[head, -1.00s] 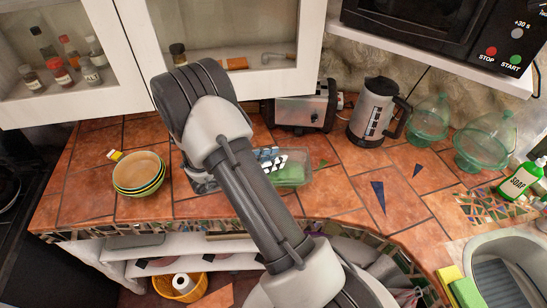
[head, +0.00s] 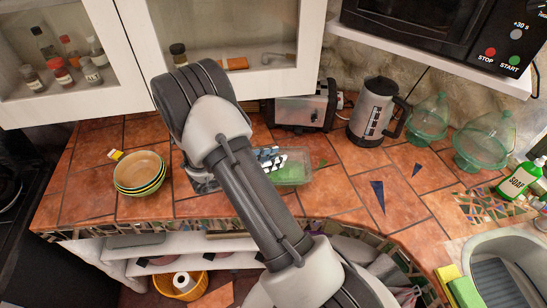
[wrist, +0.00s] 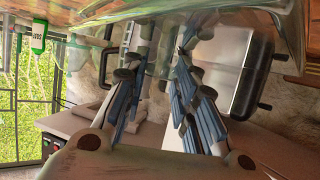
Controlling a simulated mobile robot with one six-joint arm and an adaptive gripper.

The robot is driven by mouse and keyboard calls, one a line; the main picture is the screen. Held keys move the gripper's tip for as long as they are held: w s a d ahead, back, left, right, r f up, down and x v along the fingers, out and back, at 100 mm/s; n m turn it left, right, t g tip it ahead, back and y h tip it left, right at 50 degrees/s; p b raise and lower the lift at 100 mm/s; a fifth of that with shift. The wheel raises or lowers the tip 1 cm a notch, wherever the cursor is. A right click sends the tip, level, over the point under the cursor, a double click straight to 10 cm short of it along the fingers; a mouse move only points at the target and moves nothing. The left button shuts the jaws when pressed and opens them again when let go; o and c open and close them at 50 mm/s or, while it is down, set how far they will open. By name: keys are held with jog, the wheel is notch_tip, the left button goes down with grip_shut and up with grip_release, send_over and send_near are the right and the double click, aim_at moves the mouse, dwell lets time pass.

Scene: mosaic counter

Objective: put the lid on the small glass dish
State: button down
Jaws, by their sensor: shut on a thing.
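My gripper (head: 270,158) is low over the counter, partly behind my own arm in the head view. It is shut on a clear, green-tinted rectangular piece, seemingly the lid (head: 297,174). In the wrist view the fingers (wrist: 172,45) reach to a clear sheet (wrist: 90,14) across the top of the picture. Another clear, grey-looking piece, perhaps the small glass dish (head: 203,182), shows left of my arm on the tiles. My arm hides most of it, so I cannot tell whether the two touch.
Stacked bowls (head: 140,173) stand to the left. A toaster (head: 305,107) and a kettle (head: 377,111) stand behind. Two green domed glass vessels (head: 428,120) (head: 484,142) and a soap bottle (head: 519,181) are at the right. Tiles right of my gripper are clear.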

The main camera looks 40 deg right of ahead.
jog(key=shift+f, duration=0.45)
dwell(1.1)
jog(key=c, duration=1.2)
grip_release()
jog(key=shift+o, duration=0.5)
jog(key=o, duration=0.4)
jog(key=shift+r+p, duration=2.95)
jog(key=shift+r, duration=0.55)
